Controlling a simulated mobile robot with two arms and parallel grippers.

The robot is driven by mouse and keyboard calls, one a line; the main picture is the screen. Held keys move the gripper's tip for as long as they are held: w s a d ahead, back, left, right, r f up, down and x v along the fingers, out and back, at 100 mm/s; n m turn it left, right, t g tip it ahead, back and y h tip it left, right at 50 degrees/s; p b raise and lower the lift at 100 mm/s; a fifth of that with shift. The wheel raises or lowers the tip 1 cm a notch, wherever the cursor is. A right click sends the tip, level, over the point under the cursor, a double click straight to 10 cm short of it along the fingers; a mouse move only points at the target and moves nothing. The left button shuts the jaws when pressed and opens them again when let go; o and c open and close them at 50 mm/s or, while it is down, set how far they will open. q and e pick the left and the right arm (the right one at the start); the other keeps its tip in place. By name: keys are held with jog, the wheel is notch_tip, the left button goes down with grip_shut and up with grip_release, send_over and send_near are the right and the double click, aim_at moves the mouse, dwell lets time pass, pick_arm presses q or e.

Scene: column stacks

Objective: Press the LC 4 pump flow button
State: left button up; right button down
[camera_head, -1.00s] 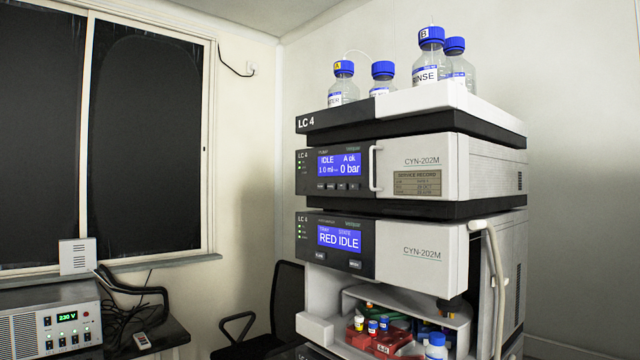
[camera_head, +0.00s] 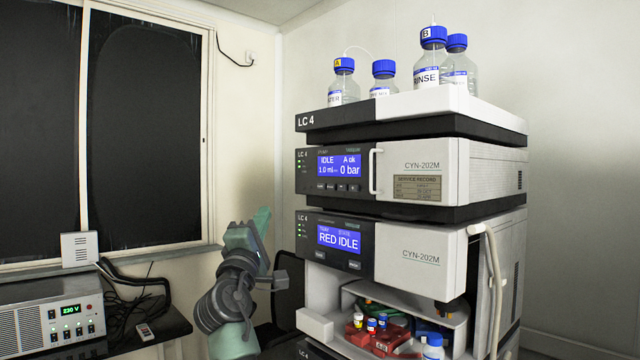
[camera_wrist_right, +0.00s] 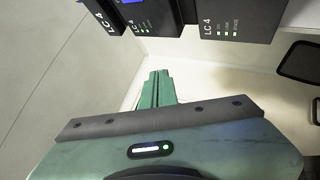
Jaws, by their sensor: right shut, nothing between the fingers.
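The LC 4 stack (camera_head: 410,215) stands right of centre in the head view. My left gripper is not in view.
A lower module (camera_head: 416,255) reads RED IDLE, above an open bay with coloured vials. Blue-capped bottles (camera_head: 432,65) stand on top. A white handle (camera_head: 374,168) sticks out right of the pump buttons. A chair (camera_head: 285,315) and an instrument bench (camera_head: 172,322) are at left.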

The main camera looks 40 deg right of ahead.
jog(key=s+r+m+g+h, duration=0.1)
jog(key=s+r+h, duration=0.1)
jog(key=r, duration=0.3)
jog(key=shift+s+d+r, duration=0.35)
jog(key=shift+s+d, duration=0.1)
jog(key=shift+s, duration=0.25)
jog(key=p, duration=0.2)
send_near(318, 178)
jog(key=shift+w+d+r, duration=0.4)
jog(key=shift+w+r, duration=0.3)
jog(key=shift+w+d+r, duration=0.4)
jog(key=shift+w+r, duration=0.25)
dwell(0.5)
jog(key=shift+d, duration=0.4)
jog(key=shift+d, duration=0.4)
dwell(0.6)
jog(key=shift+a, duration=0.85)
